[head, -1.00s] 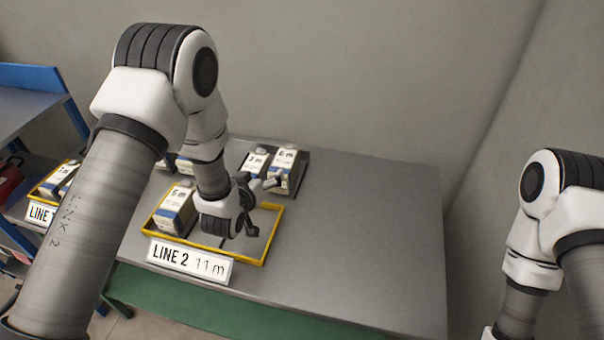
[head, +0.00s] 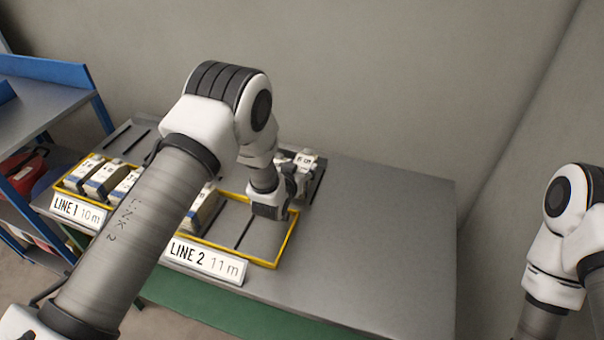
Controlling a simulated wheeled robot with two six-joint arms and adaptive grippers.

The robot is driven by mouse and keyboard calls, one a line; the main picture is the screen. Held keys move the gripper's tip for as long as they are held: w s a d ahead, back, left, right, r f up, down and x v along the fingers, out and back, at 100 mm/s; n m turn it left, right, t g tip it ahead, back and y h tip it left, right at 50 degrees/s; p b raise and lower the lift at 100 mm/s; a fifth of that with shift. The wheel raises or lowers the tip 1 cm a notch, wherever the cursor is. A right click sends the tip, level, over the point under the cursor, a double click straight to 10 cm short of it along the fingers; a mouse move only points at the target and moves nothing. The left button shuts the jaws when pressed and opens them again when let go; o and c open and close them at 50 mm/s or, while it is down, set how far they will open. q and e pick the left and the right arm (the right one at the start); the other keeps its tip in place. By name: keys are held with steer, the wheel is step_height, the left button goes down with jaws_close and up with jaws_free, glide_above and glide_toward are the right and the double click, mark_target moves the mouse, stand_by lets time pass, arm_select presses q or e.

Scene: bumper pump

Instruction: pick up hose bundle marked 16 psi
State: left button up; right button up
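No hose bundle with a readable 16 psi mark shows. Small white and blue packs with dark printing stand on the table; one pack (head: 306,159) is at the back, beside my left gripper. My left gripper (head: 292,188) is over the back right of the yellow-rimmed LINE 2 tray (head: 283,249). Its fingers are small and partly hidden by its own body, so I cannot tell whether it is open or holds anything. One pack (head: 203,212) stands in the left part of that tray, partly behind my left arm. My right arm shows at the right edge; its gripper is out of view.
The LINE 1 tray (head: 59,186) at the left holds several packs. Signs reading LINE 1 10 m (head: 78,213) and LINE 2 11 m (head: 205,260) stand in front. The grey table (head: 385,230) is clear on its right. A blue-framed shelf (head: 88,92) stands far left.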

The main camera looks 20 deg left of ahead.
arm_select(q)
jaws_close()
steer(key=shift+r, duration=0.1)
